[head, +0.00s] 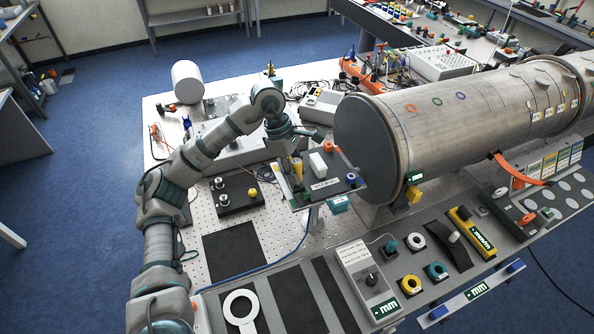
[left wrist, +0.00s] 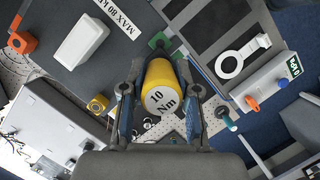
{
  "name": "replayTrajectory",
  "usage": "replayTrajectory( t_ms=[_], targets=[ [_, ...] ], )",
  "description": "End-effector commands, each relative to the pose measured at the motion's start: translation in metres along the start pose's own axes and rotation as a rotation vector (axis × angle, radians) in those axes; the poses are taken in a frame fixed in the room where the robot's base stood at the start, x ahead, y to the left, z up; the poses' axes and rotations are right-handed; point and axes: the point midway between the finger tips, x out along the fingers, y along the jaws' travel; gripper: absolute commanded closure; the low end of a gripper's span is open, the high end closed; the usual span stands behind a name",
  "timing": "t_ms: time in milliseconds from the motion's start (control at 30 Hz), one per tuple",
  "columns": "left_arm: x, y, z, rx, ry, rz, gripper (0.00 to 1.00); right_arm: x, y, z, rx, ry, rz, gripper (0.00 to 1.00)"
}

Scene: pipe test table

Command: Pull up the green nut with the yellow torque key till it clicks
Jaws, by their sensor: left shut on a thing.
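My left gripper (head: 292,166) is over the near-left part of a raised grey panel (head: 331,187) in the head view. In the left wrist view the gripper (left wrist: 159,92) is shut on the yellow torque key (left wrist: 158,75), one finger on each side. The key's grey end face reads "10 Nm" and points at the camera. A green piece (left wrist: 159,40), likely the green nut, shows just past the key's far end at the panel's edge. The key hides most of it, so I cannot tell whether the key sits on it. My right gripper is not in view.
The panel carries a white block (head: 318,164), an orange part (head: 328,146) and a blue part (head: 351,178). A large metal pipe (head: 450,120) stands close on the right. A grey torque-setting box (head: 366,280) and a white ring (head: 241,308) lie at the front.

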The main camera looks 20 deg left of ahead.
Motion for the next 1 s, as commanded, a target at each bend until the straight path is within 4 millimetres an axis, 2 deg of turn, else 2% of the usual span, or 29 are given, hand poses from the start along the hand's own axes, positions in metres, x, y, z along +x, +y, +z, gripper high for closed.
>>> replayTrajectory(
  t_ms=[167,600,1000],
  targets=[
    [0.004,0.000,0.006,-0.001,0.012,-0.006,1.00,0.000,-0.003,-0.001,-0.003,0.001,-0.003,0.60],
    [0.006,-0.001,0.014,0.003,0.011,-0.005,1.00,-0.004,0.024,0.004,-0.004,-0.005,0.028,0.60],
    [0.010,-0.001,0.030,0.003,0.023,-0.005,1.00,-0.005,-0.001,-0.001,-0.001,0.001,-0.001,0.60]
  ],
)
